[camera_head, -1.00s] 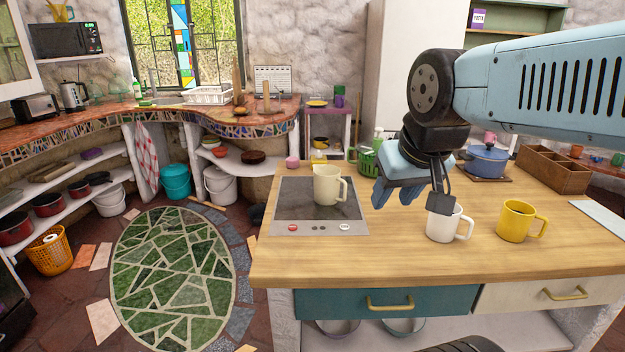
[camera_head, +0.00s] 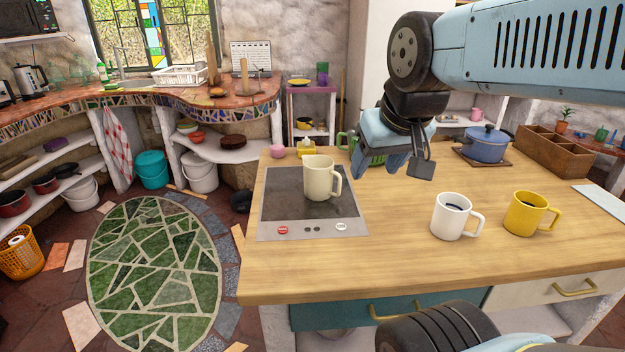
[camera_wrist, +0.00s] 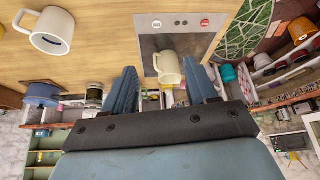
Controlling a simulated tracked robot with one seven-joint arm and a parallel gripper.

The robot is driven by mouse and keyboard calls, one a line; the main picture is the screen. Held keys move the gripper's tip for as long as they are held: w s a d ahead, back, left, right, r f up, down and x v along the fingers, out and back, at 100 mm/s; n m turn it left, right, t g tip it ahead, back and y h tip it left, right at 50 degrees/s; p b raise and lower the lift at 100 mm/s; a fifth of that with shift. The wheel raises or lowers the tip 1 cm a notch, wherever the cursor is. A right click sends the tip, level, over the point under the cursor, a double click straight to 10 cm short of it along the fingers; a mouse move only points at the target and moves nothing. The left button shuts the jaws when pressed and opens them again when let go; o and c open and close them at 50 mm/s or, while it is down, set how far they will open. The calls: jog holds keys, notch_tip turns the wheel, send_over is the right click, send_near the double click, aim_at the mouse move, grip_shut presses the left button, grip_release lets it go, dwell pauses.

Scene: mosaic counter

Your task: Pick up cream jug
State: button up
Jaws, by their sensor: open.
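The cream jug (camera_head: 319,178) stands upright on the dark cooking plate (camera_head: 284,196) set in the wooden counter, its handle to the right. My gripper (camera_head: 372,172) is open and empty, above the counter to the right of the jug and apart from it. In the wrist view the jug (camera_wrist: 168,67) shows beyond and between the two blue fingers (camera_wrist: 165,90).
A white mug (camera_head: 449,216) and a yellow mug (camera_head: 527,213) stand on the counter at the right. A blue pot (camera_head: 486,145) and a wooden box (camera_head: 553,151) are further back. The counter's front middle (camera_head: 400,255) is clear.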

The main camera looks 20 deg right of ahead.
jog(key=o, duration=0.8)
jog(key=shift+n+g, duration=0.3)
jog(key=shift+n, duration=0.3)
jog(key=w, duration=1.2)
jog(key=shift+w+f, duration=0.25)
jog(key=shift+f, duration=0.05)
jog(key=shift+c, duration=0.2)
jog(key=n, duration=0.1)
send_near(319, 172)
notch_tip(319, 172, up, 2)
jog(key=w+d, duration=0.2)
jog(key=y, duration=0.1)
jog(key=shift+g, duration=0.3)
jog(key=shift+w+d+x, duration=0.15)
jog(key=shift+x, duration=3.45)
jog(key=shift+w+d+x, duration=0.1)
jog(key=shift+x, duration=3.5)
